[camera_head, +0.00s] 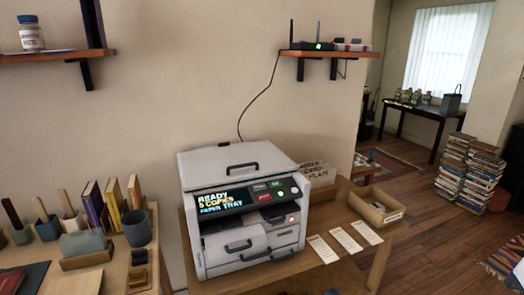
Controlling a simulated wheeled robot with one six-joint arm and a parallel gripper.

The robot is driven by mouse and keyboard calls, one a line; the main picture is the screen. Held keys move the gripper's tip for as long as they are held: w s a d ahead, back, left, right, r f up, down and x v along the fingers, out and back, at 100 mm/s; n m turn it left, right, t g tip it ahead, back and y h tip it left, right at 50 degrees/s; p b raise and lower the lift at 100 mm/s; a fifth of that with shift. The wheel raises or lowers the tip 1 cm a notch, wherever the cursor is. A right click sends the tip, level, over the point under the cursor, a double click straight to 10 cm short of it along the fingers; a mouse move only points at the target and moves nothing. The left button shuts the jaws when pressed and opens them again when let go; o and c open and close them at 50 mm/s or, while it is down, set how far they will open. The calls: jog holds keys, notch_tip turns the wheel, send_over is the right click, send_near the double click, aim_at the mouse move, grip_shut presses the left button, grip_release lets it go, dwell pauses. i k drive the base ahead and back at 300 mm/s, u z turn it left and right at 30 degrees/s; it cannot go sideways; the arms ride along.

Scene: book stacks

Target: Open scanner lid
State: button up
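The scanner is a light grey printer-copier (250,240) on a wooden table in the middle of the view. Its scanner lid (230,158) lies flat and closed on top, with a dark handle (242,166) near the lid's front edge. A lit front panel (235,198) reads "READY", "5 COPIES" and "PAPER TRAY". A drawer with a dark handle shows low on the front. My gripper is not in view.
Paper slips (347,238) and an open cardboard box (376,205) lie right of the scanner. A left table holds books (93,203), a dark cup (137,228) and tools. A wall shelf (325,52) with a router hangs above. Book stacks (470,170) stand far right.

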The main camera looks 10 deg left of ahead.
aim_at(211, 167)
jog(key=u, duration=0.4)
jog(key=i, duration=1)
jog(key=u, duration=0.75)
